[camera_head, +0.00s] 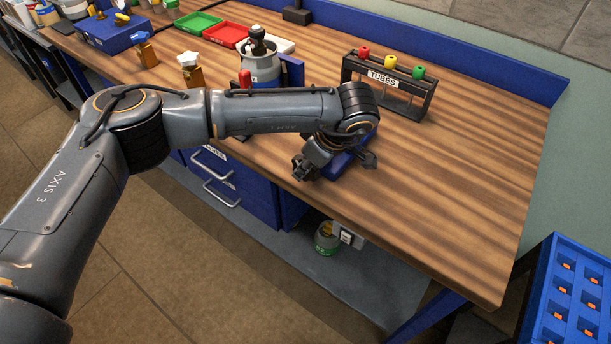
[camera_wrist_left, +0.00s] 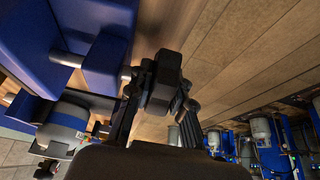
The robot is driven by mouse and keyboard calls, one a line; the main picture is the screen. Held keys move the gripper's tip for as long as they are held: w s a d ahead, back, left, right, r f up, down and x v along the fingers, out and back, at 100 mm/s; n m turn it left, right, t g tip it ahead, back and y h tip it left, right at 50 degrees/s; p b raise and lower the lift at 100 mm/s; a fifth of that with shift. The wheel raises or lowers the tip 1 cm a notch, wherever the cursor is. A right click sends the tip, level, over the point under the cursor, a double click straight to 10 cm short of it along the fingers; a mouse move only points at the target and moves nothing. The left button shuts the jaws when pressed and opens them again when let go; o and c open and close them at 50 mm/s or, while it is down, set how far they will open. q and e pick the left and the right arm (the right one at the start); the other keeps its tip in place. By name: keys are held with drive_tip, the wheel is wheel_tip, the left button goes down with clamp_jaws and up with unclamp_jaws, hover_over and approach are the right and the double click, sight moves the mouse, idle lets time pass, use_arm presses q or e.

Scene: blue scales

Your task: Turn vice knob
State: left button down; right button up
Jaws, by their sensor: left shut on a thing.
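The blue vice (camera_head: 345,163) is at the front edge of the wooden bench in the head view, partly hidden by my left arm and gripper. In the left wrist view the blue vice (camera_wrist_left: 98,60) fills the upper left, with metal rods showing between its blue parts. My left gripper (camera_head: 304,170) is at the vice, at the bench's front edge. In the left wrist view its fingers are around the black vice knob (camera_wrist_left: 165,80), shut on it. The fingers hide part of the knob, so its exact turn cannot be told. My right gripper is not in view.
A rack labelled TUBES (camera_head: 388,82) with red, yellow and green caps stands behind the vice. A grey canister (camera_head: 261,66) stands behind my left forearm. Blue drawers (camera_head: 232,183) with metal handles are below. The bench right of the vice is clear.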

use_arm(q)
drive_tip(key=shift+t+y+b, duration=0.6)
drive_tip(key=shift+y+b, duration=0.2)
drive_tip(key=shift+b, duration=0.45)
drive_tip(key=c, duration=1.5)
unclamp_jaws()
drive_tip(key=shift+d, duration=0.1)
drive_tip(key=v, duration=1.2)
